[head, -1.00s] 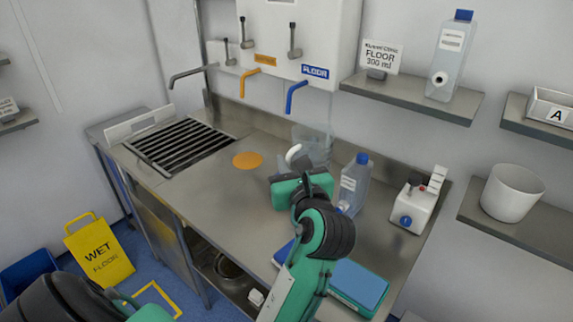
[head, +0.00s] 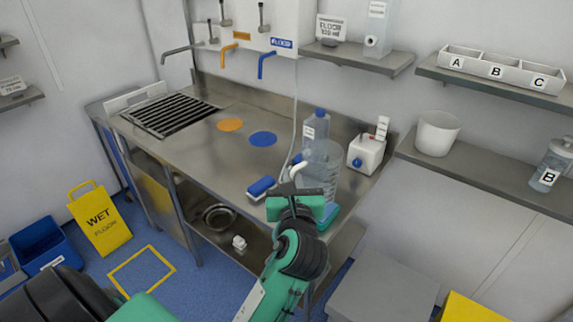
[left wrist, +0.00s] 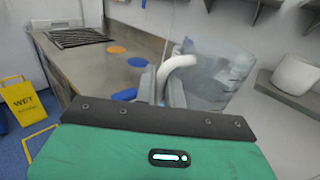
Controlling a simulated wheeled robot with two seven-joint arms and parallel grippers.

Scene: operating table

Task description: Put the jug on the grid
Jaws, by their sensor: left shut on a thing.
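The clear jug (head: 320,172) with a white handle is at the right front of the steel bench, in front of a blue-capped bottle. My left gripper (head: 291,184) is shut on its handle. In the left wrist view the jug (left wrist: 208,72) looks transparent and roughly upright, with the left gripper's fingers (left wrist: 158,85) at the white handle. Whether it clears the teal-and-blue pad below is hard to tell. The black-slatted grid (head: 168,116) is at the far left of the bench, bare and well apart from the jug. My right gripper is not in view.
The blue-capped bottle (head: 315,135) and a white device (head: 367,154) stand behind the jug. A blue block (head: 262,188) lies at the front edge. Orange (head: 230,125) and blue (head: 263,139) discs mark clear bench between jug and grid. Taps overhang the back.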

